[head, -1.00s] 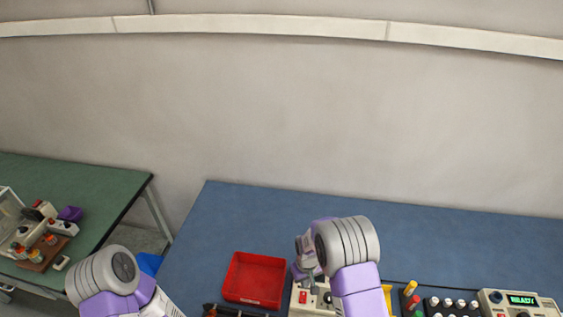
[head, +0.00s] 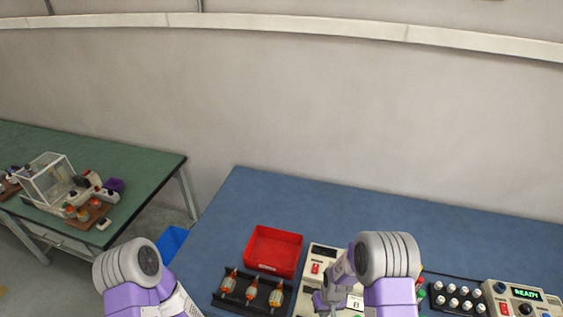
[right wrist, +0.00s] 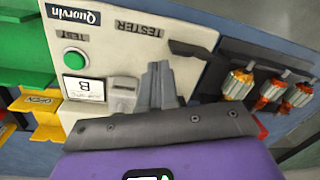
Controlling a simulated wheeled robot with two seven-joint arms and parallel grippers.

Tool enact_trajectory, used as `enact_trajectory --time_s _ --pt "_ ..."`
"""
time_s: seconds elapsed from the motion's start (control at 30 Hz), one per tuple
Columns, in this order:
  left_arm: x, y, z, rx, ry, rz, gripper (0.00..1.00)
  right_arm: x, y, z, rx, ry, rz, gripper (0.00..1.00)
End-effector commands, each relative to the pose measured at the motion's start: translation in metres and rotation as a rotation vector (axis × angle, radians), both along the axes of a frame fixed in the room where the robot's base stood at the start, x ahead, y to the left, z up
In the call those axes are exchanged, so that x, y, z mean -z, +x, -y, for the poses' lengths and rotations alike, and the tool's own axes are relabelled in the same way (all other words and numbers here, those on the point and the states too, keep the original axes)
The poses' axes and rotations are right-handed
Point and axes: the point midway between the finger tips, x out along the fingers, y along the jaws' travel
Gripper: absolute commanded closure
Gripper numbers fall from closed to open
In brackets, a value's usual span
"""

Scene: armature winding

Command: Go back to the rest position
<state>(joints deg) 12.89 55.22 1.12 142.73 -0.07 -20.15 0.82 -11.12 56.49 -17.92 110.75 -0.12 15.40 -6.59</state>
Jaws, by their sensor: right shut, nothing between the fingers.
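My right gripper (head: 324,301) is over the near part of the pale tester (head: 322,254) on the blue bench, partly hidden by my own arm. In the right wrist view its fingers (right wrist: 160,72) are together with nothing between them, in front of the tester panel (right wrist: 130,50). That panel has a green button (right wrist: 75,60) and a card marked B (right wrist: 84,90). I cannot tell whether the fingers touch the panel. My left arm comes in at the lower left of the head view; its gripper is out of the picture.
A black rack (head: 240,302) with 3 copper-wound armatures and a red tray (head: 273,250) are left of the tester. A control box reading READY (head: 523,294) is at right. A green table (head: 140,160) stands at left. The back of the blue bench is clear.

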Motion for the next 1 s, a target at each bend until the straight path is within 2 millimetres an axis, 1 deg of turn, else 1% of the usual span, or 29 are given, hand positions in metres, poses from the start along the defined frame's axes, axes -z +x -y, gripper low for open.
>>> enact_trajectory --time_s 0.03,0.1,0.17,0.27,0.3,0.43,0.5,0.57,0.6,0.87,1.0 --pt "0.000 0.001 0.000 0.000 0.000 0.001 0.57 0.007 -0.014 0.000 0.026 0.020 -0.010 1.00" --pt "0.000 0.001 0.000 0.001 0.000 0.001 0.57 0.014 -0.031 -0.002 0.061 0.047 -0.016 1.00" --pt "0.000 0.000 0.000 0.001 0.000 0.001 0.57 0.020 -0.048 -0.005 0.095 0.072 -0.022 1.00" --pt "0.000 0.000 0.000 0.000 0.000 0.000 0.57 0.026 -0.077 -0.011 0.158 0.120 -0.029 1.00" --pt "0.000 0.000 0.000 0.000 0.000 0.000 0.57 0.027 -0.090 -0.015 0.186 0.142 -0.031 1.00" --pt "0.000 0.000 0.000 0.000 0.000 0.000 0.57 0.023 -0.130 -0.028 0.283 0.213 -0.035 1.00" --pt "0.000 0.000 0.000 0.000 0.000 0.000 0.57 0.017 -0.149 -0.035 0.337 0.249 -0.033 1.00" --pt "0.000 0.000 0.000 0.000 0.000 0.000 0.57 0.010 -0.165 -0.042 0.382 0.281 -0.031 1.00" --pt "0.015 0.001 0.000 0.000 0.000 0.002 0.57 0.027 -0.159 -0.041 0.371 0.275 -0.022 1.00" --pt "0.074 0.000 0.000 0.000 0.000 0.000 0.57 0.086 -0.157 -0.041 0.367 0.271 -0.022 1.00" --pt "0.113 0.000 0.000 0.000 0.000 0.000 0.57 0.125 -0.157 -0.040 0.366 0.271 -0.022 1.00"
